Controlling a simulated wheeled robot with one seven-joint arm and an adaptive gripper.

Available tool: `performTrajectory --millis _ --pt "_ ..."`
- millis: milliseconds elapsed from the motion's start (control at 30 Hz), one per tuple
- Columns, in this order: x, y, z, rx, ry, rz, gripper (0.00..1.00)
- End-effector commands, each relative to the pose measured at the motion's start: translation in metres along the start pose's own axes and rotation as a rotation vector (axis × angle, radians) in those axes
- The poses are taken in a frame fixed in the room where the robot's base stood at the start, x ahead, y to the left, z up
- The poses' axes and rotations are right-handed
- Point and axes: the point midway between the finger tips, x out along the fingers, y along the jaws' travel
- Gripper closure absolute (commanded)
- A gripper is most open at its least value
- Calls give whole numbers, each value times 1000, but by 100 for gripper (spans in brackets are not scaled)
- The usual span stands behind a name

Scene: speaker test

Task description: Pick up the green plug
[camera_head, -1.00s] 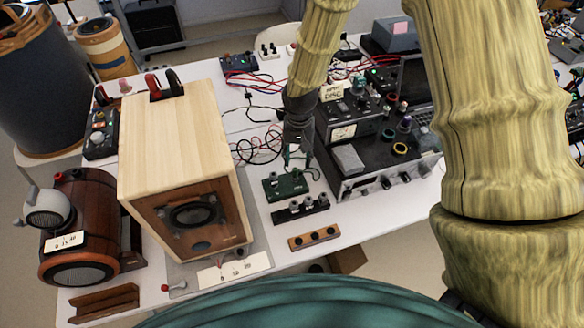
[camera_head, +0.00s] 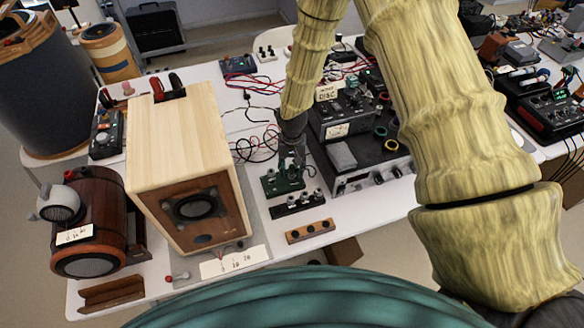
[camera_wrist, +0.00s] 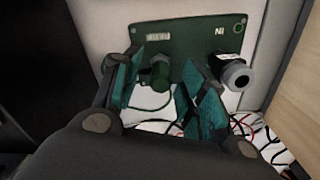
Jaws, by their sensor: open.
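The green plug (camera_wrist: 160,72) stands on a dark green panel (camera_wrist: 190,35) marked IN, with a thin green cable curving below it. In the wrist view my gripper (camera_wrist: 162,88) is open, with one teal finger on each side of the plug. I cannot tell whether either finger touches it. A grey and black connector (camera_wrist: 233,73) sits on the same panel, just right of the right finger. In the head view my gripper (camera_head: 291,160) is down over the green panel (camera_head: 281,187) on the white table and hides most of the plug.
A dark strip with several connectors (camera_head: 297,205) and a wooden block with holes (camera_head: 310,232) lie in front of the panel. A black electronics unit (camera_head: 375,165) stands close on the right. A large wooden speaker (camera_head: 165,150) stands left. Loose cables (camera_head: 258,145) lie behind.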

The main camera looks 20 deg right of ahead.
Motion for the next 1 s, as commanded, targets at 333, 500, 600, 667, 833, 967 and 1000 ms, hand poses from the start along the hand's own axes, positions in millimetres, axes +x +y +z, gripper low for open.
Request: performTrajectory --millis 333,500,600,667,833,967,1000 --pt "3 0 0 0 0 -1 58" --pt "3 0 0 0 0 -1 89" --pt "3 0 0 0 0 -1 100" --pt "3 0 1 0 0 -1 100" --pt "3 0 1 0 0 0 100" --pt "2 0 1 0 0 0 100" --pt "0 0 0 0 0 0 100"
